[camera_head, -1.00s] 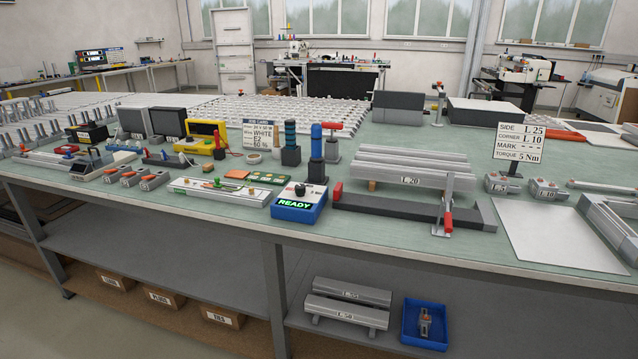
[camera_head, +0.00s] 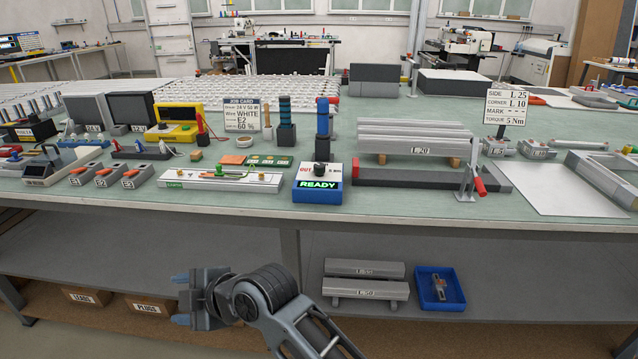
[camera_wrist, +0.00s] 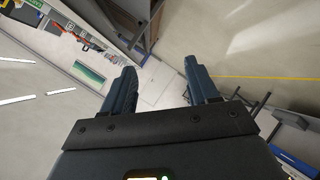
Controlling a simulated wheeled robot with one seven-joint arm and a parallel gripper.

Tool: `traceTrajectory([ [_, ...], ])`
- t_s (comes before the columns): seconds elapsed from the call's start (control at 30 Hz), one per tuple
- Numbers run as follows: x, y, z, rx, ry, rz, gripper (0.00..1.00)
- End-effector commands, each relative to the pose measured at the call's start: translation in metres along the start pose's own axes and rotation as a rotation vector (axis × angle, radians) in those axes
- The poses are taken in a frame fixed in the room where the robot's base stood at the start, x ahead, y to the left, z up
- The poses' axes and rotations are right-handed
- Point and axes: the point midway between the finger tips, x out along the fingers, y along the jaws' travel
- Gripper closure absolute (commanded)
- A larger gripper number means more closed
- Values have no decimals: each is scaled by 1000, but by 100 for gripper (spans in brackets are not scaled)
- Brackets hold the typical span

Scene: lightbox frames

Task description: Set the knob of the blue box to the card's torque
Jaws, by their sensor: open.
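The blue box (camera_head: 319,196) stands near the front edge of the bench in the head view. It has a white top, a black knob (camera_head: 321,170) and a lit green READY display. The knob's pointer is too small to read. A card on a stand (camera_head: 506,104) at the right reads SIDE L 25, CORNER L 10, MARK blank dashes, TORQUE 5 Nm. My gripper (camera_head: 181,297) is low at the front, below the bench top and left of the box, apart from everything. In the wrist view its two fingers (camera_wrist: 160,90) are spread with nothing between them.
A white board with wires (camera_head: 222,181) lies left of the box. A dark bar with a red-handled clamp (camera_head: 470,183) lies right of it. A job card (camera_head: 247,114) stands at the back. The lower shelf holds profiles and a blue tray (camera_head: 440,288).

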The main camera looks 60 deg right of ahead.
Motion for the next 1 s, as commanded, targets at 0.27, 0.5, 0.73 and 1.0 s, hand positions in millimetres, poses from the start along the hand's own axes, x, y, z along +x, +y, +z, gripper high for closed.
traceTrajectory([
  [0.27,19,111,55,-449,-105,-140,41],
  [0.5,-13,201,129,-819,-247,-354,41],
  [0.73,-85,277,207,-1080,-390,-636,41],
  [1.0,-152,319,252,-1192,-465,-865,41],
])
